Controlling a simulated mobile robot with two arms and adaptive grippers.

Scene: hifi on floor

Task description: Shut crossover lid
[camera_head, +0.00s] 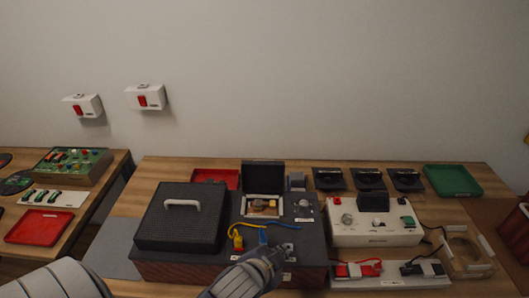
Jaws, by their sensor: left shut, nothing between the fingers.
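The crossover lid (263,175) is a dark rectangular flap standing upright, hinged at the back of an open compartment (262,206) with a light inside and small parts. The compartment sits in the top of a dark hifi cabinet (231,271) with reddish-brown sides. My left gripper (277,252) is shut and empty. It is over the front right part of the cabinet top, in front of the open compartment and apart from the lid. My right gripper is not in view.
A black cover with a white handle (182,205) fills the cabinet's left side. Yellow and blue cables (261,230) lie in front of the compartment. A white box with knobs (373,238) stands to the right. A green tray (452,179) lies at the back right.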

